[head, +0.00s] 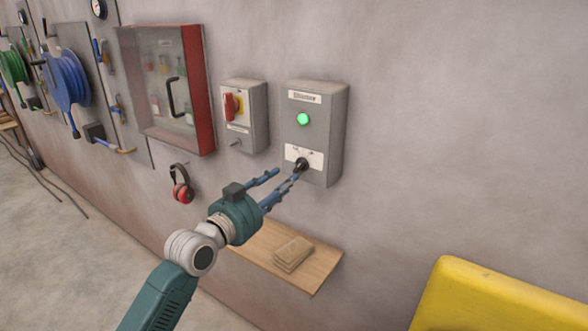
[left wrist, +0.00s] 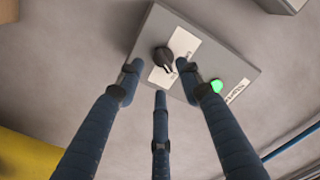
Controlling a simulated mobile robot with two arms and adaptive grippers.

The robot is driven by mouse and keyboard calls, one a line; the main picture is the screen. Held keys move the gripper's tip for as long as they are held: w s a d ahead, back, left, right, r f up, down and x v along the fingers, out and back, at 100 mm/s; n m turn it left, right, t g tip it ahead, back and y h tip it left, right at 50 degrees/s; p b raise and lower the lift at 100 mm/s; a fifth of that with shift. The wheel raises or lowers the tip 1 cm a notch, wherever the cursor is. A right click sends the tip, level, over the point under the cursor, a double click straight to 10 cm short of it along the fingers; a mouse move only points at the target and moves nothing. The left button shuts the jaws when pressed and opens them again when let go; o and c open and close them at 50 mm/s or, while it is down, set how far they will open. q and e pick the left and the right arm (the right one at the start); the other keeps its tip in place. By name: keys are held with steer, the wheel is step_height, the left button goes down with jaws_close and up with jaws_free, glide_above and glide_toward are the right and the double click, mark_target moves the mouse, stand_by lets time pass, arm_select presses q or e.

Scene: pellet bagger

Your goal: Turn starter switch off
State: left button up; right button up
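The starter box (head: 318,122) is a grey wall box with a lit green lamp (head: 303,119). Its starter switch (head: 301,164) is a black rotary knob on a white plate low on the front. My left gripper (head: 285,175) is in front of the knob, its three blue fingers spread and empty. In the left wrist view, the switch (left wrist: 165,60) lies just beyond the spread fingertips (left wrist: 158,76), and the green lamp (left wrist: 216,86) shows at the right. I cannot tell whether any fingertip touches the knob. The plate's lettering is too small to read. My right gripper is out of view.
A smaller grey box (head: 244,120) with a red handle (head: 231,106) is left of the starter box. A wooden shelf (head: 318,272) lies below; something yellow (head: 500,300) stands lower right.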

mark_target(298, 171)
arm_select(q)
steer(key=p+x, duration=0.1)
steer(key=x, duration=0.5)
steer(key=shift+c, duration=0.2)
jaws_close()
